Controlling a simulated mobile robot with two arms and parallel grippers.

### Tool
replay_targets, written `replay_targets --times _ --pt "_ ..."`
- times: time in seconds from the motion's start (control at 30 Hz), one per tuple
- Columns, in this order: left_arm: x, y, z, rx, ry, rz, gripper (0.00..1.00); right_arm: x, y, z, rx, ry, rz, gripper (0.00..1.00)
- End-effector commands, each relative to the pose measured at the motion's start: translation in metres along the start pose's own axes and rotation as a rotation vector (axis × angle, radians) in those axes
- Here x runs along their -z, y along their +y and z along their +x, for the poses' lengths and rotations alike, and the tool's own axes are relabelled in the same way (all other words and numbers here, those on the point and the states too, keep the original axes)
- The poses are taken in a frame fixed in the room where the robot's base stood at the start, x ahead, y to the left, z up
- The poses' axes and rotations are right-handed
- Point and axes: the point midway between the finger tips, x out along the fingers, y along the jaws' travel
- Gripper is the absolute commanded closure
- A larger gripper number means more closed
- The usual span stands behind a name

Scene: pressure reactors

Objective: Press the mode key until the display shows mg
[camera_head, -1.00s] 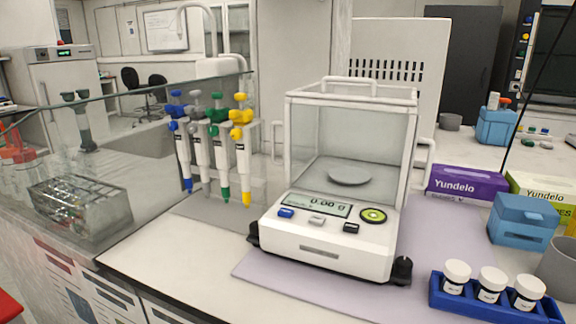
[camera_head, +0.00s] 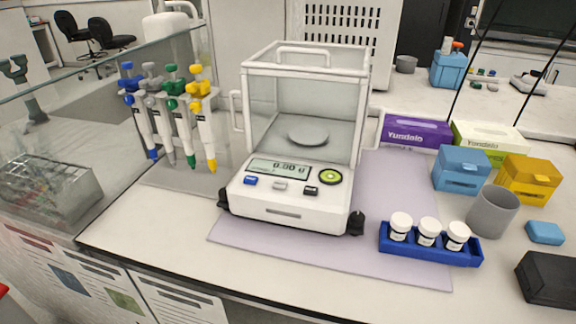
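The white balance (camera_head: 285,212) with a glass draft shield (camera_head: 265,105) stands on a pale purple mat (camera_head: 400,185) on the bench. Its display (camera_head: 278,169) reads about 0.00 g. Below the display are a blue key (camera_head: 250,181), a grey key (camera_head: 280,186) and a black key (camera_head: 311,191); their labels are too small to read. A round green key (camera_head: 330,177) sits to the right of the display. The round pan (camera_head: 308,136) inside the shield looks empty. Neither of my grippers is in view.
Several pipettes hang on a stand (camera_head: 170,110) left of the balance. A blue rack (camera_head: 430,250) with three white-capped bottles sits at front right. A grey cup (camera_head: 492,211), blue box (camera_head: 461,168) and yellow box (camera_head: 528,178) stand further right. The bench front strip is clear.

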Motion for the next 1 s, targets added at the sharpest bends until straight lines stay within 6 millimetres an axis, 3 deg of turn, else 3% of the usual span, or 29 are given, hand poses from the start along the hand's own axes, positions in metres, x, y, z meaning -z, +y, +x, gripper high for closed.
replay_targets --times 0.47,0.77,1.0 --pt "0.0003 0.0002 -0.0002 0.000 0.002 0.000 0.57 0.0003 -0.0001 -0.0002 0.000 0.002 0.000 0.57" --pt "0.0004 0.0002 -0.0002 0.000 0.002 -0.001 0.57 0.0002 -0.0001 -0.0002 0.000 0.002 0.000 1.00" --pt "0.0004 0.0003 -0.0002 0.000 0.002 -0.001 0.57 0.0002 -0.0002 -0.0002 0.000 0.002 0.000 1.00"
